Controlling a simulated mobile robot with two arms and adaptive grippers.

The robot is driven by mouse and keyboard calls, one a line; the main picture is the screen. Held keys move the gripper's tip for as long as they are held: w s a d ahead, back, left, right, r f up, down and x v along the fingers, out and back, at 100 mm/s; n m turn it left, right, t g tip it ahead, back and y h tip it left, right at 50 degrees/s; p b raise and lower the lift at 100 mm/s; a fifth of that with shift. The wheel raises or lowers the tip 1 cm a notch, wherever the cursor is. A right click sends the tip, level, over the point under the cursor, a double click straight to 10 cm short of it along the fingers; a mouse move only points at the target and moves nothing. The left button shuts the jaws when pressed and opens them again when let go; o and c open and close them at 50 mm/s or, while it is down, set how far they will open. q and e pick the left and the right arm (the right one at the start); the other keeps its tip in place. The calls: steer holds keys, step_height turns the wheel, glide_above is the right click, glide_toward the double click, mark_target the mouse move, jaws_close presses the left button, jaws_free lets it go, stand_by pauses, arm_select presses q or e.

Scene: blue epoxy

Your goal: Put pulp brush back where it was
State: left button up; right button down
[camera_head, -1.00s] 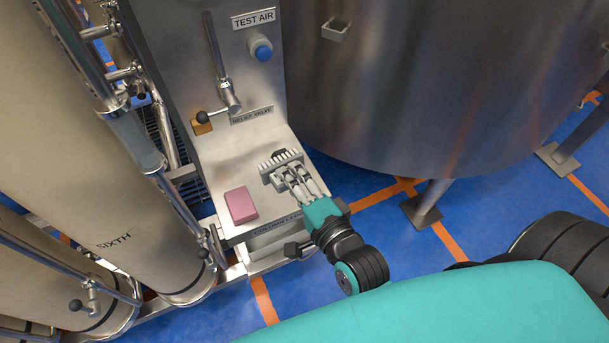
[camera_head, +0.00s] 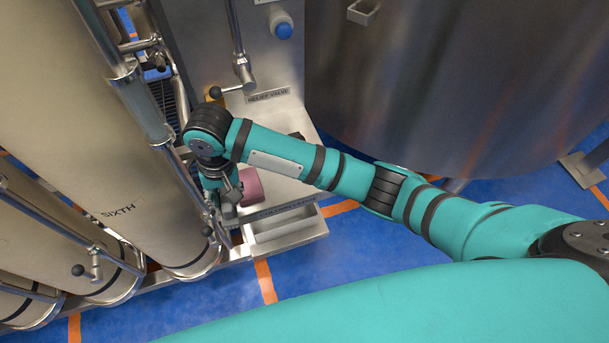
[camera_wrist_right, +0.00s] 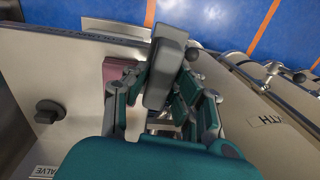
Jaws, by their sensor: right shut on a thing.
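The pulp brush (camera_wrist_right: 166,72), a grey bar-like body in the right wrist view, is between the fingers of my right gripper (camera_wrist_right: 163,100), which is shut on it. Its bristles are hidden from this side. In the head view my right gripper (camera_head: 229,192) points down at the left front corner of the steel ledge, left of the pink block. It is partly covered by my own wrist, and the brush is hard to make out there. My left gripper is not in view.
The pink block (camera_head: 252,187) lies on the ledge (camera_head: 287,194). An open steel tray (camera_head: 290,238) sits at the ledge's front. Tall beige cylinders (camera_head: 130,150) with pipes stand close on the left. A dark knob (camera_wrist_right: 46,112) stands on the ledge. A large steel tank (camera_head: 440,90) is at right.

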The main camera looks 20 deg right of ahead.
steer(key=shift+n+h, duration=0.5)
steer(key=w+d+p, duration=0.1)
steer(key=w+d, duration=0.1)
steer(key=d, duration=0.4)
steer(key=w+d+f+p, duration=0.1)
steer(key=w+d, duration=0.1)
steer(key=d, duration=0.5)
steer(key=w+d+f+p, duration=0.1)
steer(key=w+d+p, duration=0.1)
steer(key=d, duration=0.5)
steer(key=shift+w+f, duration=0.1)
steer(key=shift+w, duration=0.4)
steer(key=shift+a+f+p, duration=0.1)
steer(key=shift+f+p, duration=0.2)
steer(key=shift+f, duration=1.2)
steer(key=c, duration=1.1)
jaws_free()
steer(key=shift+r, duration=0.1)
step_height(320, 180, up, 12)
steer(key=b, duration=0.2)
